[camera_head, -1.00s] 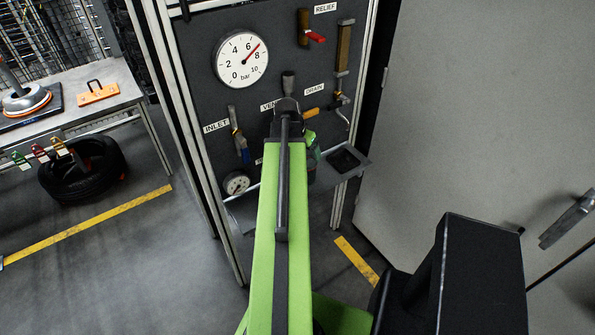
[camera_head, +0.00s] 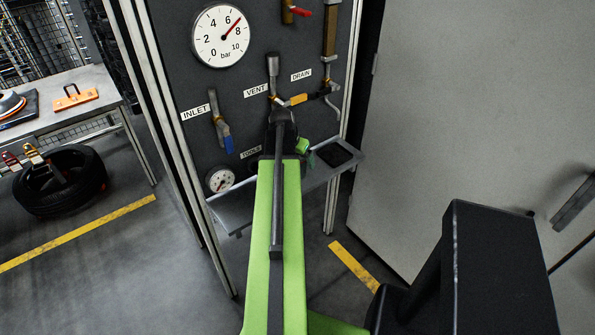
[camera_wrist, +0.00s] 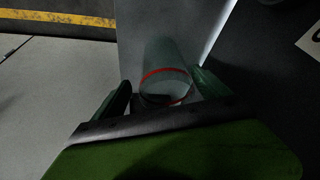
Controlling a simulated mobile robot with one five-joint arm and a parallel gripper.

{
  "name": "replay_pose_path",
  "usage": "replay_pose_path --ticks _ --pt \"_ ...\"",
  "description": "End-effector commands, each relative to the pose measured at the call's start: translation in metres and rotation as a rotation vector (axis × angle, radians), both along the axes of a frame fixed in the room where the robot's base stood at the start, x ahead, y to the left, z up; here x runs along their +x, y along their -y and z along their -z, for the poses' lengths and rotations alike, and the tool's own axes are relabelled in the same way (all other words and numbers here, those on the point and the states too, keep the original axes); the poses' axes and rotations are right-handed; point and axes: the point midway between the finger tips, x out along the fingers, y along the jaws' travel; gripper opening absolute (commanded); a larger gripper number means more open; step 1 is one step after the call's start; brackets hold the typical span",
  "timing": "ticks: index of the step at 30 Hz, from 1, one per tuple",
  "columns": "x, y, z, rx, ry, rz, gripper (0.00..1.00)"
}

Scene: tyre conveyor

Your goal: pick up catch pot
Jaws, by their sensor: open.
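The catch pot (camera_wrist: 166,62) shows in the wrist view as a clear, greenish cylinder with a red ring near its rim. It stands on the grey shelf, which also shows in the head view (camera_head: 238,209). My gripper (camera_wrist: 164,88) is open, with one dark green finger on each side of the pot. I cannot tell whether either finger touches it. In the head view the pot is hidden behind my arm, and only a little of my gripper (camera_head: 306,152) shows at the shelf.
A grey cabinet (camera_head: 450,110) stands right.

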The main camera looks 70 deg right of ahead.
Motion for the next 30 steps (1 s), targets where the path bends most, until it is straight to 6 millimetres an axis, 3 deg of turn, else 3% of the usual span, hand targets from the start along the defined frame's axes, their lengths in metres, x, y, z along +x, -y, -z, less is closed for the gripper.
replay_pose_path --ticks 1,6,14,30 --pt "0.002 0.004 0.014 0.000 0.000 0.000 0.86" --pt "0.003 0.014 0.042 0.000 0.000 0.001 0.86" --pt "0.002 0.016 0.041 -0.001 0.000 0.000 0.86" --pt "0.003 0.016 0.041 -0.001 -0.001 -0.001 0.18"
